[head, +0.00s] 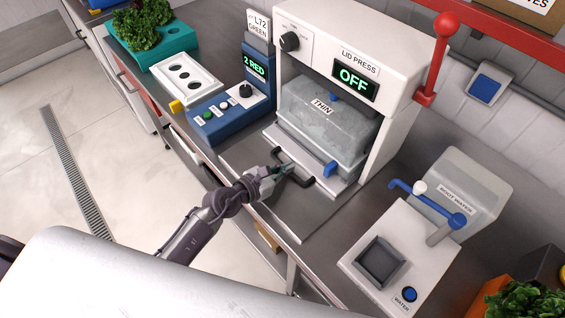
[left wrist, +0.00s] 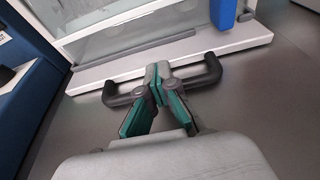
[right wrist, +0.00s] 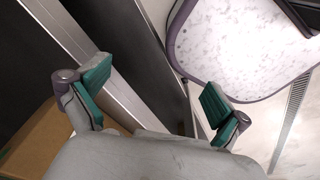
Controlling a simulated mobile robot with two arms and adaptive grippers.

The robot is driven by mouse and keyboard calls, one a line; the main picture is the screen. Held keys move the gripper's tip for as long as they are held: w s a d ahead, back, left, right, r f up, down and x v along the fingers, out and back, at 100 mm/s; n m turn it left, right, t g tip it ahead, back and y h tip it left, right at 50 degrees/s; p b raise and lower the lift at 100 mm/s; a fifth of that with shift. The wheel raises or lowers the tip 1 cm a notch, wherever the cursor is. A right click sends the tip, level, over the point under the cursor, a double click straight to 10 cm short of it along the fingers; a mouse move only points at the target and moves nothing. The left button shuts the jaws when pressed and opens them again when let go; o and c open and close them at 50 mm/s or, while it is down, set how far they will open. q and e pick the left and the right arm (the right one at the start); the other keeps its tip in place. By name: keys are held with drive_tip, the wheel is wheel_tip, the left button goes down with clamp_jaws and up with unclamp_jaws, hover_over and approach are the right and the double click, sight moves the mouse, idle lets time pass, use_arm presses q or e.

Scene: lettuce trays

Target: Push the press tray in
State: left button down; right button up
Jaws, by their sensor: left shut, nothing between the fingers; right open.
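The press tray (head: 308,160) is a white sliding plate at the base of the white lid press (head: 375,40). A grey box labelled THIN (head: 335,115) with blue clips sits on it, inside the press opening. The tray's dark handle (head: 318,184) faces the front; it also shows in the left wrist view (left wrist: 213,70). My left gripper (head: 287,169) is shut and empty at the handle's middle. In the left wrist view its fingertips (left wrist: 158,75) overlap the handle bar; contact is hard to tell. My right gripper (right wrist: 150,85) is open and empty, low beside the counter front.
A blue control box (head: 232,112) and a white tray with holes (head: 187,77) stand left of the press. A root water station (head: 400,255) stands to its right. A red lever (head: 437,60) is on the press's right side. Bare metal counter lies before the tray.

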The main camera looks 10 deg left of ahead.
sight(306, 159)
use_arm(q)
drive_tip(key=shift+s+d+f, duration=0.1)
drive_tip(key=shift+s+f, duration=0.25)
drive_tip(key=shift+f, duration=0.15)
drive_tip(key=shift+w+d, duration=0.15)
drive_tip(key=shift+d, duration=0.05)
drive_tip(key=w+d, duration=0.2)
drive_tip(key=w, duration=0.1)
drive_tip(key=shift+w+d+r+p, duration=0.1)
drive_tip(key=shift+w+p, duration=0.05)
drive_tip(key=shift+p, duration=0.2)
drive_tip(key=shift+w+d, duration=0.15)
drive_tip(key=shift+w, duration=0.1)
drive_tip(key=shift+r, duration=0.1)
use_arm(e)
drive_tip(key=shift+s+d+r, duration=0.1)
drive_tip(key=shift+s+r, duration=0.05)
drive_tip(key=shift+s, duration=0.4)
drive_tip(key=shift+s+d+r, duration=0.1)
drive_tip(key=shift+s, duration=0.4)
use_arm(q)
drive_tip(key=shift+w, duration=0.1)
